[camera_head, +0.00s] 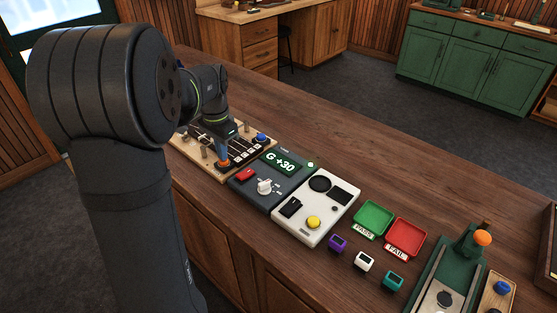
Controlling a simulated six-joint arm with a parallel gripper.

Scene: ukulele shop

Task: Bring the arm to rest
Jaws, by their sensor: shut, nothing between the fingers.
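The fingertips are low beside the dark strip with strings on that board. I cannot tell whether they touch it. My dark arm fills the left of the view and hides part of the board and the bench.
Right of my gripper is a dark box (290,187) reading "G +30", then a white device (322,212). Green PASS (372,218) and red FAIL (405,236) trays follow, with small purple, white and teal blocks in front. A green fixture (436,271) stands at right.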

